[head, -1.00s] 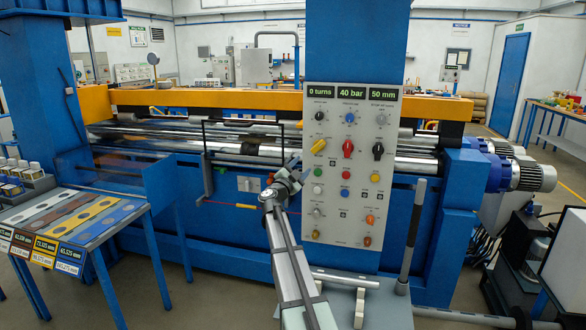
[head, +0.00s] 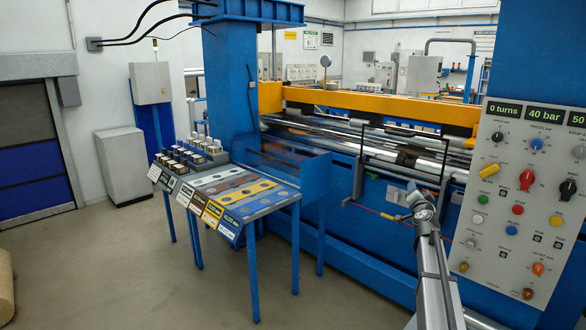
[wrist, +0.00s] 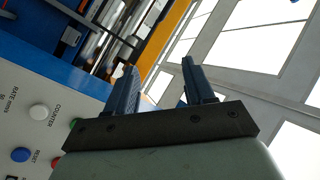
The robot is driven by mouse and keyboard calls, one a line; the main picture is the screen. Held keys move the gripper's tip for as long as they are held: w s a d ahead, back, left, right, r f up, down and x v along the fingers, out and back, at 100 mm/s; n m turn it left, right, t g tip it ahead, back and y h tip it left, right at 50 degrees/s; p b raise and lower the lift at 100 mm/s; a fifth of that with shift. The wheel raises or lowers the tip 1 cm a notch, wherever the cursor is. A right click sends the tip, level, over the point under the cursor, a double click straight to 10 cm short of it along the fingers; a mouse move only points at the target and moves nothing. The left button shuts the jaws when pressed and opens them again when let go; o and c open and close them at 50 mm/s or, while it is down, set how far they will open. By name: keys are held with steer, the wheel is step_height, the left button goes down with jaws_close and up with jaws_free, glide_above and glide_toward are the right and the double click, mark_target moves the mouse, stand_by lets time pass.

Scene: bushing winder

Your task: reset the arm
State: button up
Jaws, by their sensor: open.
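My gripper (wrist: 160,82) shows in the wrist view with its two dark fingers apart and nothing between them. In the head view my arm rises from the bottom right, and my gripper end (head: 416,196) is in front of the blue machine, left of the control panel (head: 522,200). Its fingers are too small to make out there. In the wrist view part of the panel (wrist: 30,130) lies to the left, with a white and a blue button, apart from the fingers.
A blue column (head: 230,90) rises behind. The machine's rollers (head: 400,150) and yellow beam (head: 380,112) run across.

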steer(key=s+a+f+n+g+y, duration=0.2)
steer(key=s+a+f+g, duration=0.45)
steer(key=f, duration=0.65)
steer(key=s+a+f+n+g+y, duration=0.2)
steer(key=s+a+f+n+g, duration=0.1)
steer(key=s+f, duration=0.85)
steer(key=s+a+f+n+g+y, duration=0.2)
steer(key=s+a+f+g, duration=0.4)
steer(key=f, duration=0.9)
steer(key=s+a+f+n+g, duration=0.1)
steer(key=s+a+f+g, duration=0.2)
steer(key=s+f, duration=0.5)
steer(key=s+a+f+n+g+h, duration=0.1)
steer(key=s+a+f+g, duration=0.2)
steer(key=s+f, duration=0.6)
steer(key=s+a+f+n+g, duration=0.2)
steer(key=s+a+f, duration=0.4)
steer(key=s, duration=2.4)
step_height(320, 180, down, 3)
steer(key=shift+s+r+g+h, duration=0.2)
steer(key=shift+s+g+h, duration=0.1)
steer(key=shift+g, duration=0.35)
